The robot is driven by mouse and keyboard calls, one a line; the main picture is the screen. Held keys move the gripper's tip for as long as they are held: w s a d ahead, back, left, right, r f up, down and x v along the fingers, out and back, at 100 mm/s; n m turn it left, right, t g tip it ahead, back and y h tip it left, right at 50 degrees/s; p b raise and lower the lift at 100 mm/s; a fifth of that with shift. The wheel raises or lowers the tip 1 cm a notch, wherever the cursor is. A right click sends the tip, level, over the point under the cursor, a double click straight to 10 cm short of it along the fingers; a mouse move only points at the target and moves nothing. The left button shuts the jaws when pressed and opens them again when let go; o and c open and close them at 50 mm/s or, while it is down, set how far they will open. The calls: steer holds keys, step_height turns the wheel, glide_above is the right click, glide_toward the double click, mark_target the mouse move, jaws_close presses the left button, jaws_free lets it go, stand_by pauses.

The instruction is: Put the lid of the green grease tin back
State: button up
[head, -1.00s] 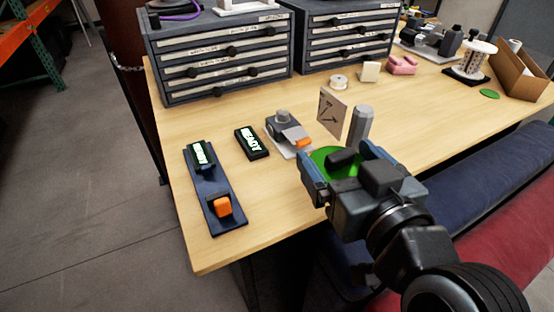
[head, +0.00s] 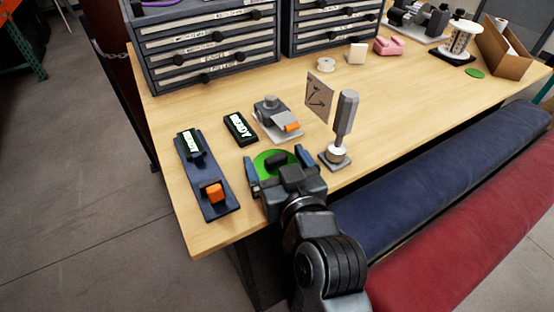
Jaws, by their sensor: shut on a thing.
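My gripper (head: 276,167) is over the front of the table, between the blue panel and the grey post. Its fingers stand at either side of a green round disc (head: 268,158), which looks like the lid, and are shut on it. The gripper body hides the near part of the disc, and I cannot tell how far it is above the table. I cannot make out a separate green tin body.
A blue panel with an orange block (head: 213,192) lies left of my gripper. A black READY display (head: 240,129) and a grey device (head: 277,119) stand behind it. A grey post (head: 345,118) stands close on the right. Drawer cabinets (head: 208,42) line the back. Padded rolls (head: 458,160) lie in front.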

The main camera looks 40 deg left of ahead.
steer(key=shift+f, duration=0.1)
steer(key=o, duration=0.7)
steer(key=shift+r, duration=0.2)
